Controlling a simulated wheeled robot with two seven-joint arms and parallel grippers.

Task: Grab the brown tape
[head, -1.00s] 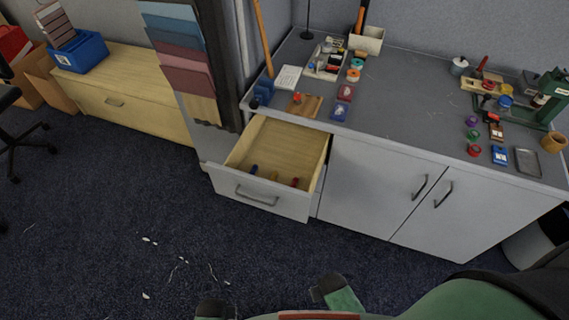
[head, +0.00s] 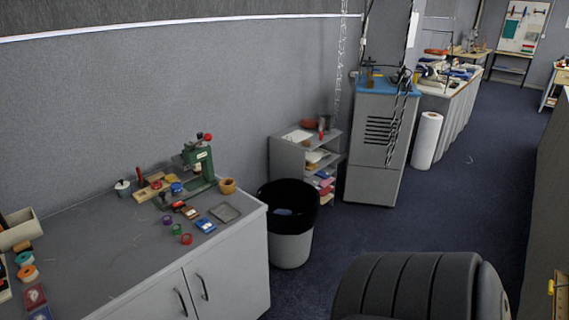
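A tan-brown round thing with an open top (head: 228,186) stands near the right end of the grey-topped cabinet, just right of the green press. It is the brownest roll-like thing I see, but I cannot tell for sure that it is the brown tape. At the left edge of the cabinet top lie an orange roll (head: 27,272) and a teal roll (head: 24,258), which look like tape. Neither of my grippers shows in the head view now.
The green press (head: 198,160) stands behind small purple, green and red spools (head: 186,239) and a grey tray (head: 225,212). A black-lined bin (head: 290,245) stands right of the cabinet. A dark ribbed chair back (head: 420,290) fills the bottom. Open floor (head: 470,190) lies at right.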

